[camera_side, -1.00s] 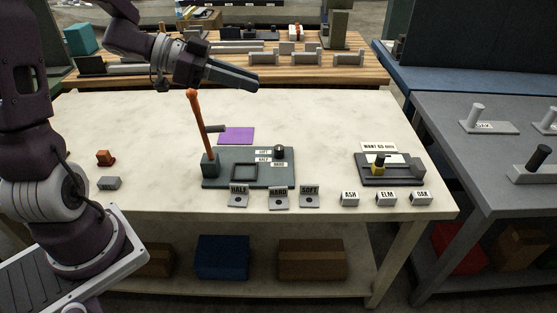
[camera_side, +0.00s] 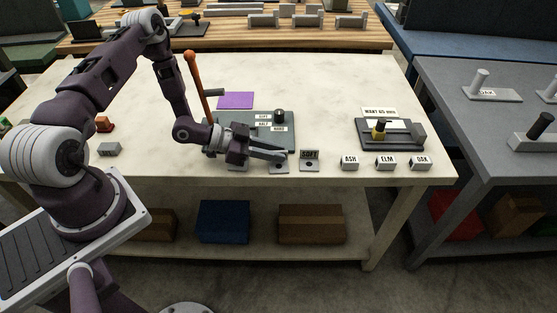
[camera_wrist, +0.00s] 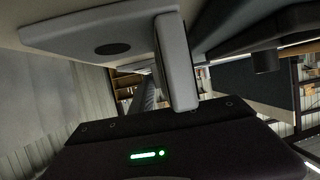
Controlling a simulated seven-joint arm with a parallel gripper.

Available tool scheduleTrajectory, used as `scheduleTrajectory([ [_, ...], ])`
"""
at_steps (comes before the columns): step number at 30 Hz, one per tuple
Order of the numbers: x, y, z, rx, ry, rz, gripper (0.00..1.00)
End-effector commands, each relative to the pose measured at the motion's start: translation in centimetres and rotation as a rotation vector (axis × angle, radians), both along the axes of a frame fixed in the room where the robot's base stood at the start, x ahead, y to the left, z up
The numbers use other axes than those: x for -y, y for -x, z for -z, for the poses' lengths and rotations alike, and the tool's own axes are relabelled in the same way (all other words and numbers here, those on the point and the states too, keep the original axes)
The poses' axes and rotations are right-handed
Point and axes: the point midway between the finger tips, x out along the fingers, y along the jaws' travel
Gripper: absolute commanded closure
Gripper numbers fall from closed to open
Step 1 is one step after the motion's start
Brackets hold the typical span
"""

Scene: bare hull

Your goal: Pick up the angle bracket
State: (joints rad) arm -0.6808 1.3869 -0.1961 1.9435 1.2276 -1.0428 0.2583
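Small grey angle brackets with a hole in the foot and an upright label stand along the table's front. The one marked SOFT (camera_side: 310,166) is in full view. The middle bracket (camera_side: 279,169) is partly hidden by my fingers, and the left one (camera_side: 238,168) is mostly hidden behind my gripper. My gripper (camera_side: 283,156) is low at the middle bracket, its fingers pointing right. In the wrist view a pale plate with a dark hole (camera_wrist: 112,48) lies close beside a grey finger (camera_wrist: 177,65). I cannot tell whether the fingers are closed on it.
A grey-green board (camera_side: 280,140) with an orange lever (camera_side: 198,85) stands just behind my gripper. To the right are blocks marked ASH (camera_side: 349,163), ELM (camera_side: 385,163) and OAK (camera_side: 420,163), and a dark fixture (camera_side: 390,133). A purple sheet (camera_side: 236,100) lies farther back.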

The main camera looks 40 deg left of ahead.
Motion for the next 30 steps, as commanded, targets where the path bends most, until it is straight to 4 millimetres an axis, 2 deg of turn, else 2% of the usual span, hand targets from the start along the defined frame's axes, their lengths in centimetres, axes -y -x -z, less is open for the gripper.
scheduleTrajectory([
  [3,0.7,-0.8,0.4,0.001,0.0,0.001,0.81],
  [8,0.7,-0.8,0.4,-0.001,0.001,0.0,0.81],
  [9,0.7,-0.8,0.4,-0.001,0.001,0.0,0.83],
  [12,0.7,-0.8,0.4,-0.001,0.001,0.0,1.0],
  [23,0.7,-0.8,0.3,0.0,0.001,0.0,1.0],
  [26,0.7,-0.8,-0.3,0.0,0.001,0.0,1.0],
  [30,0.6,-0.8,-2.8,0.002,-0.001,-0.001,1.0],
])
